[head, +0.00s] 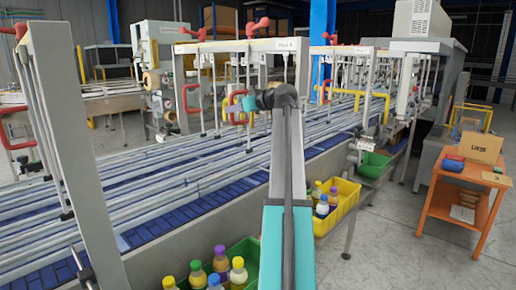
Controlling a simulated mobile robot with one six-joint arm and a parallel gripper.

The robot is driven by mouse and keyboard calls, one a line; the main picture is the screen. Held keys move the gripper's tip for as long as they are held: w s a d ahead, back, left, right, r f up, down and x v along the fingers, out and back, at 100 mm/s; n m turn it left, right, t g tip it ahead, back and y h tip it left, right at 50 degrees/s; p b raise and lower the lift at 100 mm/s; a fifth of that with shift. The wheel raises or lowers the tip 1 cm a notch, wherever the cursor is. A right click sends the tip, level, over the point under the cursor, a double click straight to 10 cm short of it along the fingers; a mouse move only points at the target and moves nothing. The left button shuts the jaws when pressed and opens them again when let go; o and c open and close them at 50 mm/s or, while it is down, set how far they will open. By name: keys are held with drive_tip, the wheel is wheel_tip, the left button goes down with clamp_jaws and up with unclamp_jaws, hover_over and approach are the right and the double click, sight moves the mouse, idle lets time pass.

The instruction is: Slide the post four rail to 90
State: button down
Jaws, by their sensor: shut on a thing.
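A labelled post frame (287,44), whose small print looks like "Post 4", stands over the conveyor in the middle, with rods hanging from its top beam. Long grey guide rails (150,165) run along the conveyor below it. My gripper (233,108) is at the end of my arm, left of the post's upright, at a small red and yellow handle (236,95). It appears shut on this handle; the fingertips are small and partly hidden. The rail's scale and position reading are too small to read.
A near post (70,140) stands at left. A yellow bin (347,196) and a green bin (245,262) of bottles sit along the conveyor's near side. An orange cart (462,190) with boxes stands right. The floor between is clear.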

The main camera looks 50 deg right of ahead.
drive_tip(key=shift+s, duration=0.5)
idle(0.3)
drive_tip(key=c, duration=1.6)
unclamp_jaws()
drive_tip(key=shift+b+v, duration=0.3)
drive_tip(key=shift+v, duration=3.15)
